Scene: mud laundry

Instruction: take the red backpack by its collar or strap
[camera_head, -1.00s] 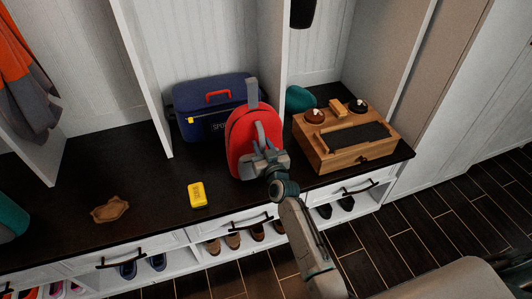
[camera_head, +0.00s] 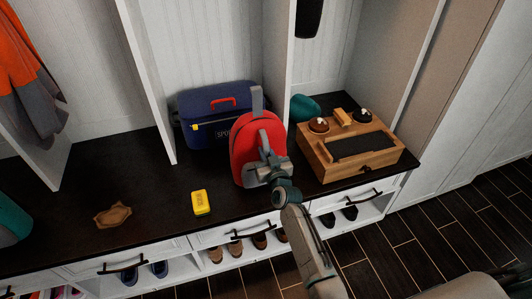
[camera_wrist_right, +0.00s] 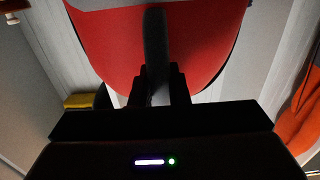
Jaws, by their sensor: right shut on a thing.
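The red backpack (camera_head: 243,150) stands upright on the dark bench top, with a grey loop at its top and a grey strap (camera_head: 265,143) down its front. My right gripper (camera_head: 266,165) is at the front of the backpack, shut on the grey strap. In the right wrist view the strap (camera_wrist_right: 155,45) runs down between the two dark fingers (camera_wrist_right: 158,88), with the red fabric (camera_wrist_right: 205,40) close behind. The fingertips are partly hidden in the head view. My left gripper is in neither view.
A wooden box (camera_head: 315,165) with brushes stands close at the right. A blue bag (camera_head: 195,105) is behind at the left. A yellow block (camera_head: 201,202) and a brown tray (camera_head: 113,215) lie on the bench (camera_head: 155,200). A white divider (camera_head: 275,60) rises behind the backpack.

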